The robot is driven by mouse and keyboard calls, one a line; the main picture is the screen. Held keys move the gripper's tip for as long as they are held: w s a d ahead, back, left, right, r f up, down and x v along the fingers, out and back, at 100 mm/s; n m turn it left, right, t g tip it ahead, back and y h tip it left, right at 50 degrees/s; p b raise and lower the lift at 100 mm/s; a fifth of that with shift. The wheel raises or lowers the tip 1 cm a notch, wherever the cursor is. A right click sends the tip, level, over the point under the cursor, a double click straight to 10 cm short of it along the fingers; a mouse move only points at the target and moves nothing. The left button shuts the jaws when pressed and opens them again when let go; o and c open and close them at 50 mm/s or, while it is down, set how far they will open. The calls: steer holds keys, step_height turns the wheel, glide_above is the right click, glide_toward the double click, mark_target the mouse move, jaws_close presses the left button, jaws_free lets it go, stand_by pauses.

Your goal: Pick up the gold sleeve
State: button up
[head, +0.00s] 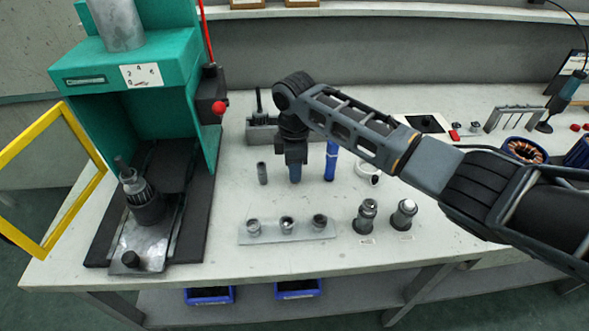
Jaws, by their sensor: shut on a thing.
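My gripper (294,160) points down over the middle of the bench, behind the grey plate with holders. It is shut on a blue-grey cylindrical piece (295,175), which shows just below the jaws. The jaws hide its upper part, and I cannot tell whether it touches the bench. I cannot make out any gold sleeve in this view. A dark grey sleeve (262,173) stands upright to the left of my gripper, and a taller blue cylinder (331,160) stands to its right.
A green press (130,75) with a yellow guard frame (60,150) stands left. A grey plate (288,237) with three round holders lies in front. Two metal fittings (404,215) stand right of it. A dark fixture (262,130) is behind.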

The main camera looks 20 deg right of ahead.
steer(key=shift+r, duration=0.15)
step_height(320, 180, up, 4)
steer(key=shift+s+b, duration=0.1)
steer(key=shift+b, duration=0.2)
steer(key=s+d+r+p, duration=0.1)
steer(key=s+d+r, duration=0.3)
steer(key=s, duration=0.6)
steer(key=shift+s+d+r, duration=0.2)
steer(key=shift+s+r, duration=0.1)
steer(key=shift+r, duration=1.05)
steer(key=shift+s, duration=0.1)
